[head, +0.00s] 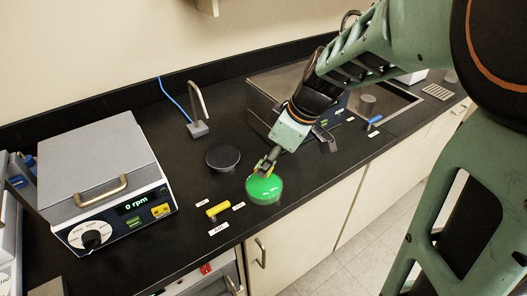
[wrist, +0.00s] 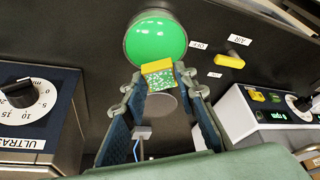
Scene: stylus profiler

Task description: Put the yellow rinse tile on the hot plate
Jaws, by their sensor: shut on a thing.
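My gripper (head: 268,165) is shut on a small tile with a yellow edge and a speckled green face, taken to be the yellow rinse tile (wrist: 157,67). The wrist view shows it between the two fingertips (wrist: 158,84). In the head view the tip is above the far edge of a round green dish (head: 264,190), also in the wrist view (wrist: 155,40). I cannot tell whether the tile touches the dish. A dark round plate (head: 223,156), perhaps the hot plate, lies on the counter beyond and left of it; the wrist view shows it partly behind the tile.
A yellow bar (head: 218,209) with small white labels lies left of the dish. A grey box reading "0 rpm" (head: 105,180) stands at left. A bent metal spout (head: 198,110) rises behind the dark plate. A steel-topped bath (head: 262,100) stands at right, partly behind my arm.

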